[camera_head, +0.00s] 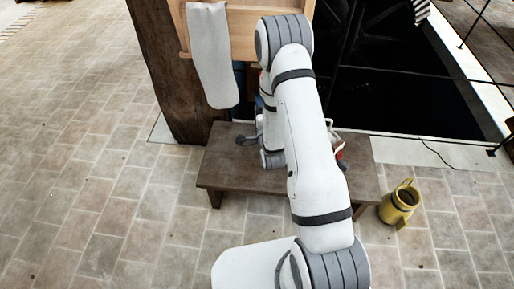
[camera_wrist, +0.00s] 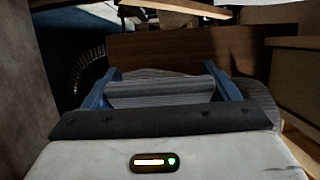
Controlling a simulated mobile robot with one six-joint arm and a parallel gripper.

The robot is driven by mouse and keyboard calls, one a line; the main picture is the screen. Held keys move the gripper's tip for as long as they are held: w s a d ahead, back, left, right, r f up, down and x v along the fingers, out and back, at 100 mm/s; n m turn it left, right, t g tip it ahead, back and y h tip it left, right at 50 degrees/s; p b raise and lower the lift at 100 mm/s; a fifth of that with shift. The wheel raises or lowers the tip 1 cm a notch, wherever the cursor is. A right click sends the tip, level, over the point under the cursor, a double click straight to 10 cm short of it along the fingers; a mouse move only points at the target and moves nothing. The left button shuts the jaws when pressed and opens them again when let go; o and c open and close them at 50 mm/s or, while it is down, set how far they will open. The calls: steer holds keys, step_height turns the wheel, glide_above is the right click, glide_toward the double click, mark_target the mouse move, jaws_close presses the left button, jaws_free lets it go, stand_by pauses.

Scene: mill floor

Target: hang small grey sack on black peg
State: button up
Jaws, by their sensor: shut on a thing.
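In the wrist view, my gripper (camera_wrist: 162,73) shows two blue fingers, shut on a grey folded cloth that looks like the small grey sack (camera_wrist: 155,92). The sack lies across between the fingers; its lower part is hidden. In the head view my own arm covers the gripper and the sack. I cannot make out the black peg in either view.
A pale long cloth (camera_head: 209,55) hangs from a wooden rack (camera_head: 262,22) beside a dark post (camera_head: 168,65). A low brown bench (camera_head: 235,168) stands below, with a red item (camera_head: 340,154) on it. A yellow can (camera_head: 399,204) stands on the floor. A dark pit (camera_head: 405,95) lies behind.

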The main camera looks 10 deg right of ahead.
steer(key=shift+d, duration=0.15)
steer(key=shift+s+f+n+y+b, duration=0.35)
steer(key=shift+s+n+y, duration=0.1)
steer(key=shift+y, duration=0.15)
steer(key=s+a+n+g+y+b, duration=0.2)
steer(key=s+n+g+y, duration=0.15)
steer(key=s+y, duration=0.35)
steer(key=s+a+n+g+y+b, duration=0.25)
steer(key=s+n+y, duration=0.25)
steer(key=s, duration=0.4)
steer(key=w+d, duration=0.1)
steer(key=w, duration=0.4)
steer(key=w+d, duration=0.2)
steer(key=w, duration=0.3)
steer(key=w+d+f+b, duration=0.1)
steer(key=w+d, duration=0.1)
steer(key=w, duration=0.2)
steer(key=shift+w+f, duration=0.1)
steer(key=shift+w, duration=0.3)
steer(key=shift+f, duration=0.3)
